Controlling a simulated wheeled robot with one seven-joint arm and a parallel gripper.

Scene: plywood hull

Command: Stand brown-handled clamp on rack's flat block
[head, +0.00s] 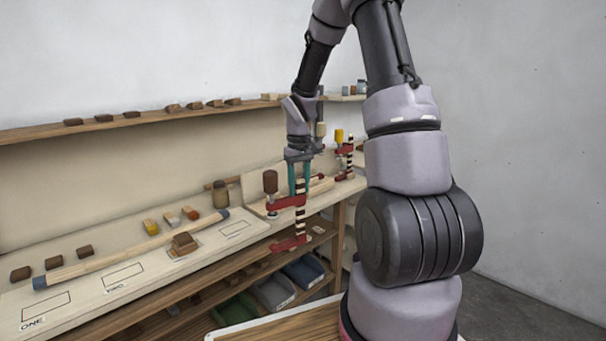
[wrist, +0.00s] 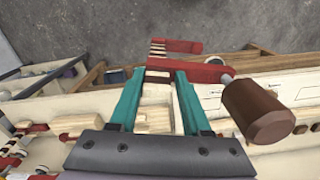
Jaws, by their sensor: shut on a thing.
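My gripper (head: 299,178) is shut on the brown-handled clamp (head: 300,220), which has red jaws, a black-and-cream striped bar and a brown handle. The clamp hangs upright in front of the bench, its lower jaw below the bench top's front edge. In the wrist view the teal fingers (wrist: 160,100) hold its bar, with the brown handle (wrist: 256,110) to the right. The rack (head: 320,186) is a pale wooden piece on the bench behind the clamp, partly hidden by it and my gripper. I cannot clearly make out its flat block.
Another red clamp with a yellow handle (head: 339,136) stands farther along the bench. A long blue-ended pole (head: 130,253) and several small blocks lie at the left. Bins (head: 274,292) sit on the shelf below. A wall shelf (head: 150,120) runs behind.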

